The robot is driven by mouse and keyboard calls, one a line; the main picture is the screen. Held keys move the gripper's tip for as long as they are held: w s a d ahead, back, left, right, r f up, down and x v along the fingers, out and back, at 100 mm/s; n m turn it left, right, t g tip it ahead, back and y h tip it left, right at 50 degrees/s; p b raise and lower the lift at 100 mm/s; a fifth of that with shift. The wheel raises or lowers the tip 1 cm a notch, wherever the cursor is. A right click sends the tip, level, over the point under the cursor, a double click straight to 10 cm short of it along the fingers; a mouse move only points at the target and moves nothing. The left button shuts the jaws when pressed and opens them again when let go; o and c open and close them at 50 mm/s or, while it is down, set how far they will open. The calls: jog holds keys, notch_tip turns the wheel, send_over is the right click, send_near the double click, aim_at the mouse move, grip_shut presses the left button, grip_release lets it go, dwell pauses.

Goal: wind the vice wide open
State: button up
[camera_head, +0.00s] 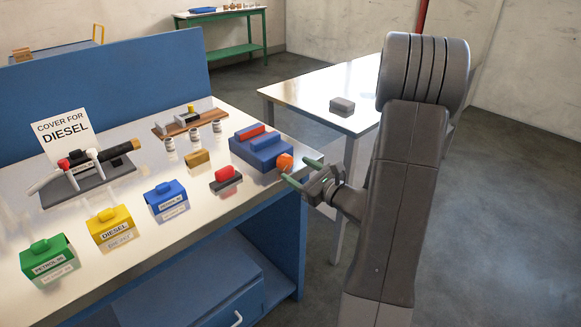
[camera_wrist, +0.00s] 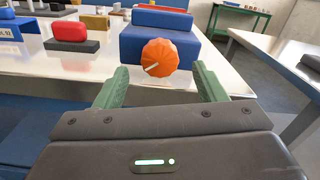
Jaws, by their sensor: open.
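The vice (camera_head: 262,148) is a blue block with a red bar, at the right end of the blue bench. It also shows in the wrist view (camera_wrist: 138,44). Its orange ribbed knob (camera_head: 285,162) faces my gripper, and in the wrist view the knob (camera_wrist: 160,57) has a white line pointing to the lower left. My gripper (camera_head: 303,172) is open, with its green fingers pointing at the knob. In the wrist view the fingertips (camera_wrist: 160,78) stand to either side of the knob and a little below it. The jaw gap is hard to see.
A red block on a dark base (camera_head: 226,180) stands left of the vice. Blue, yellow and green labelled covers line the bench front. A fixture (camera_head: 90,180) and a "cover for diesel" sign (camera_head: 62,135) stand behind. A white table (camera_head: 300,92) is at the right.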

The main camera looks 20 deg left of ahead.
aim_at(288, 164)
jog(key=v, duration=0.9)
jog(key=x, duration=1.3)
jog(key=shift+w+a, duration=0.15)
jog(key=shift+a, duration=0.25)
jog(key=shift+p, duration=0.3)
jog(key=shift+d, duration=0.15)
